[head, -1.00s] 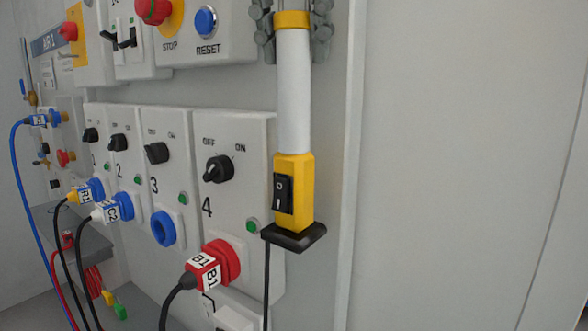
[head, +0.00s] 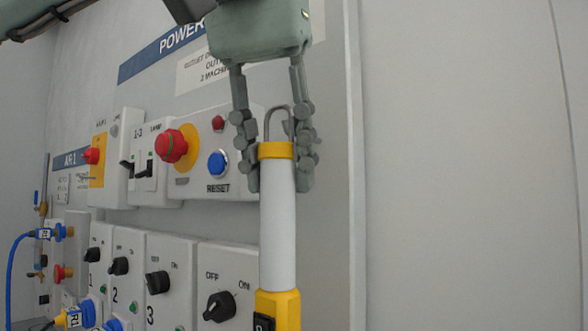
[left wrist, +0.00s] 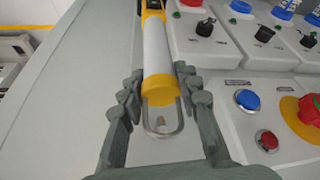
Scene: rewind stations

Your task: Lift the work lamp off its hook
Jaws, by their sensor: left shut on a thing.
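The work lamp (head: 278,240) hangs upright before the panel. It has a white tube, a yellow collar, a yellow lower body with a black switch and a metal loop on top. Its lower end is cut off in the head view. My left gripper (head: 279,186) comes from above, with a finger on each side of the collar, shut on the lamp. In the left wrist view, the lamp (left wrist: 158,55) lies between the fingers (left wrist: 158,78). A small peg, apparently the hook (left wrist: 184,139), shows inside the loop; I cannot tell whether they touch. My right gripper is out of view.
Close to the left are the blue RESET button (head: 218,163), a red stop button (head: 172,145) and a rotary switch (head: 219,306). Blue-tagged hose (head: 12,265) and plugs are further left. The wall to the right (head: 460,180) is bare.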

